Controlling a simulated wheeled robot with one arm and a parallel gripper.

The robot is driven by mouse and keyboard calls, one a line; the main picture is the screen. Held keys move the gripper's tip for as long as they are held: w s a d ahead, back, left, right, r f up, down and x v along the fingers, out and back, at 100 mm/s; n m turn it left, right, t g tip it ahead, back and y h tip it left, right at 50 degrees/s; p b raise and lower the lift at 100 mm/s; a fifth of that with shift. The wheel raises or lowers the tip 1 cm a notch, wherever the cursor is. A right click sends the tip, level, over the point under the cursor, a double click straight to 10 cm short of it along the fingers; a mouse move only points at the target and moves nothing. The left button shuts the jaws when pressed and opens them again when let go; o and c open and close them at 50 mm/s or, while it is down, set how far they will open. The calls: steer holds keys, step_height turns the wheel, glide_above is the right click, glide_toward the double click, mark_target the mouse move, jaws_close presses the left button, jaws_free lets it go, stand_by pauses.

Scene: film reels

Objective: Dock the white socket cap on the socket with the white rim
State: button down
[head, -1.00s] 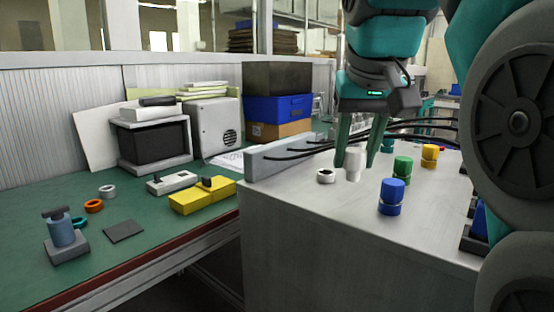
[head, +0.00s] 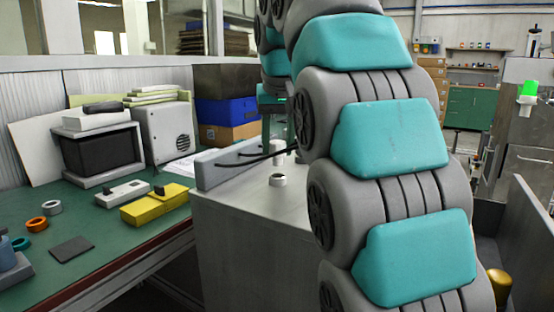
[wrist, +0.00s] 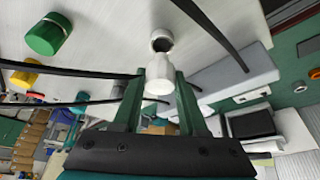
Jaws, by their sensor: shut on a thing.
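The white socket cap (head: 278,156) is held upright by my gripper, a little above the grey cabinet top. In the wrist view the cap (wrist: 158,80) is between the two green fingers of my gripper (wrist: 159,88), which is shut on it. The socket with the white rim (head: 277,181) stands on the cabinet top, just below the cap in the head view, with a small gap between them. In the wrist view its dark opening (wrist: 162,42) shows just beyond the cap. My arm hides part of the gripper in the head view.
In the wrist view a green cap (wrist: 46,36) and a yellow cap (wrist: 24,76) stand to the left. Black cables (head: 245,152) run from a grey block (head: 212,170) beside the socket. My arm hides the cabinet's right side in the head view.

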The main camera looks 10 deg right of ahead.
mark_target(278, 156)
steer(key=shift+f, duration=1.75)
steer(key=shift+f, duration=0.2)
steer(key=shift+c, duration=2.2)
jaws_free()
